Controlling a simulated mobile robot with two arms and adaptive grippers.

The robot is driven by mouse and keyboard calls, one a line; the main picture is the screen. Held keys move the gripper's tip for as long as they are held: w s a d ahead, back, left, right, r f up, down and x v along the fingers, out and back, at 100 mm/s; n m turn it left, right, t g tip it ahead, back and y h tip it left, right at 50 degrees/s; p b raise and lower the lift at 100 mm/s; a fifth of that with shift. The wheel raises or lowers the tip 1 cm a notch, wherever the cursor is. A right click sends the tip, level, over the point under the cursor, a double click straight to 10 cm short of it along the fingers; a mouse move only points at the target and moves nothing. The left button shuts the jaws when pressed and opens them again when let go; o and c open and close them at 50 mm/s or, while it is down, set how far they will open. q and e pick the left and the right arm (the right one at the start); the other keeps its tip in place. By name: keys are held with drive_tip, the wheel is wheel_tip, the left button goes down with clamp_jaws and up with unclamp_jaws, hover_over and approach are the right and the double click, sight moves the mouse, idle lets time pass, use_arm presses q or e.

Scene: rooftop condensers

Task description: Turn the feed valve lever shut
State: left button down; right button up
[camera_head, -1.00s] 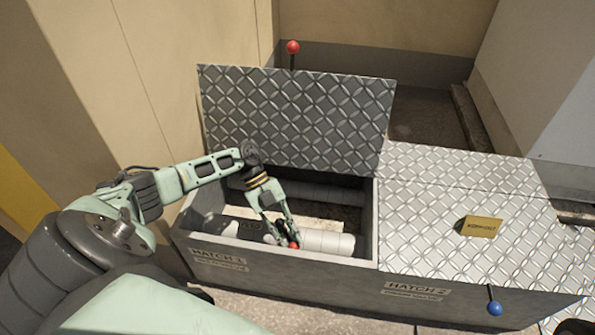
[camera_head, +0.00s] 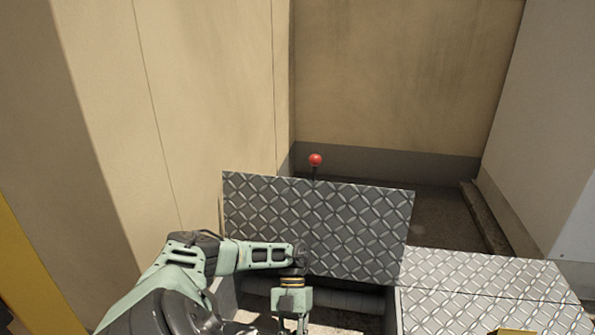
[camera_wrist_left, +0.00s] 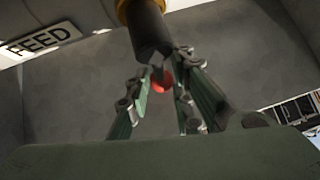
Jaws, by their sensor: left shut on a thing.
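The feed valve lever shows as a red end (camera_wrist_left: 162,80) in the left wrist view, by a dark cylindrical part (camera_wrist_left: 150,32) with a yellow band. My left gripper (camera_wrist_left: 164,92) has its fingers on either side of the red end and is shut on it. The fingers hide part of the lever, and its angle is unclear. A FEED label (camera_wrist_left: 40,40) is at the upper left of that view. In the head view my left gripper reaches down into the open hatch at the bottom edge, its fingertips out of frame. My right gripper is not in view.
The raised diamond-plate hatch lid (camera_head: 315,225) stands behind my left arm, with a red knob (camera_head: 315,160) above it. A closed diamond-plate cover (camera_head: 480,285) lies to the right. A tan wall (camera_head: 200,110) rises at left. Pipe (camera_head: 340,300) runs inside the hatch.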

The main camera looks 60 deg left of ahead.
use_arm(q)
drive_tip(key=shift+s+f, duration=0.15)
idle(0.3)
drive_tip(key=c, duration=1.8)
unclamp_jaws()
drive_tip(key=shift+r, duration=0.35)
wheel_tip(320, 180, up, 9)
drive_tip(key=shift+r, duration=0.2)
